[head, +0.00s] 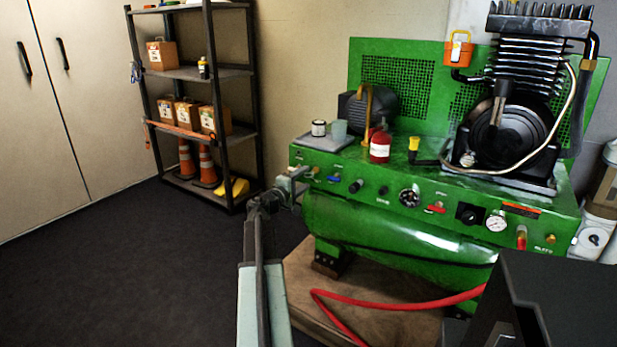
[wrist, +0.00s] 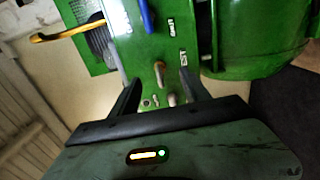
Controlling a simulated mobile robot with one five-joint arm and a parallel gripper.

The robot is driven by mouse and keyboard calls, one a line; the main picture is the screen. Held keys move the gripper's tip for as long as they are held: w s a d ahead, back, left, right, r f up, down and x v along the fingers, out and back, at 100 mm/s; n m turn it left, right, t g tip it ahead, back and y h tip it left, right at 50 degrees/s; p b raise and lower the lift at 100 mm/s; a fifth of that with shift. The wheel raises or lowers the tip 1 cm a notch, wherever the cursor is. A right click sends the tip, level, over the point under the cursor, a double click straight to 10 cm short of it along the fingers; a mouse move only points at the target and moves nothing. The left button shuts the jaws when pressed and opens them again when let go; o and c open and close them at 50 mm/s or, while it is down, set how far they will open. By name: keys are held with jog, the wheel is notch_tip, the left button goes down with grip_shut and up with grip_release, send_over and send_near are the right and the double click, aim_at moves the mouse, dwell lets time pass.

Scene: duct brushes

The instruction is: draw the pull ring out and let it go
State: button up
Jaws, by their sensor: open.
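My gripper (head: 297,184) is at the left end of the green control panel in the head view, close to its front face. In the wrist view my gripper (wrist: 161,86) is open, with one dark finger on each side of small brass-coloured fittings. One fitting (wrist: 160,72) stands out from the panel between the fingertips; another (wrist: 172,99) is nearer the palm. Nothing is clearly held. I cannot tell whether either is the pull ring, as no clear ring outline shows. In the head view a small brass fitting (head: 316,170) shows just right of the gripper.
A blue lever (head: 334,179) sits right of the gripper; it also shows in the wrist view (wrist: 147,17). A red hose (head: 400,304) crosses the wooden base. Dark floor at left is clear before the shelf (head: 213,95).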

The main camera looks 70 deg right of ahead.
jog(key=v, duration=0.5)
jog(key=shift+a, duration=0.25)
dwell(0.3)
